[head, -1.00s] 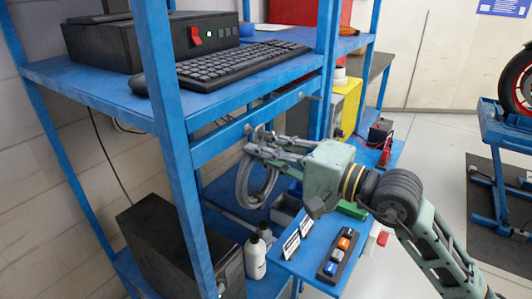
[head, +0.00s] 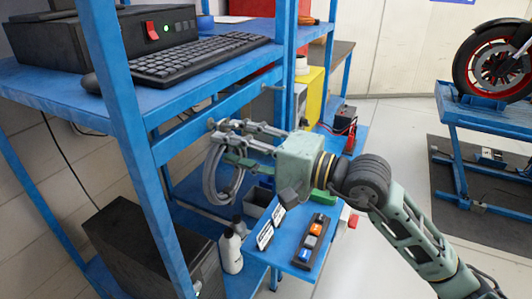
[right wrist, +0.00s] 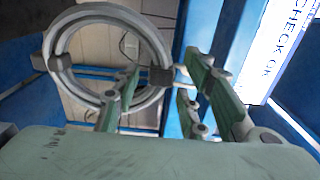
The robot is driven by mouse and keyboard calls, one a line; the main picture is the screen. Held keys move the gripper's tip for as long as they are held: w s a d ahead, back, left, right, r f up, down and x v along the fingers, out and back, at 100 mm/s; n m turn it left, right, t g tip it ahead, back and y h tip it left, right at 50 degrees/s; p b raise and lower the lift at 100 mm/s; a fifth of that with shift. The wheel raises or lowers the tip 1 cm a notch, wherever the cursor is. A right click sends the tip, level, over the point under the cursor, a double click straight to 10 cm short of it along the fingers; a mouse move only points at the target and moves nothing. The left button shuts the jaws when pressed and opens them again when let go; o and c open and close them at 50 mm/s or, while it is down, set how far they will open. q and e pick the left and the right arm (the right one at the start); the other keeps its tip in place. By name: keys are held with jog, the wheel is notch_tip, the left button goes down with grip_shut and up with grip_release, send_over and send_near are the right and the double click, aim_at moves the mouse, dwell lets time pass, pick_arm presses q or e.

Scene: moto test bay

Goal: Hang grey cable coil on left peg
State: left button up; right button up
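The grey cable coil (head: 210,176) hangs as an upright ring below the blue shelf's front rail, close to a small grey peg (head: 212,123). The coil (right wrist: 62,38) also shows in the right wrist view, with dark ties around it. My right gripper (head: 230,142) is at the coil's upper part. In the right wrist view its fingers (right wrist: 162,78) stand apart, with one side of the coil and a dark tie between or just beyond them. The exact contact between coil and peg is partly hidden by the fingers. My left gripper is out of view.
The blue shelf carries a keyboard (head: 190,58) and a black box (head: 150,32) above. A black case (head: 135,245) and a white bottle (head: 231,250) stand below.

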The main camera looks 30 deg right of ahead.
jog(key=v, duration=1.1)
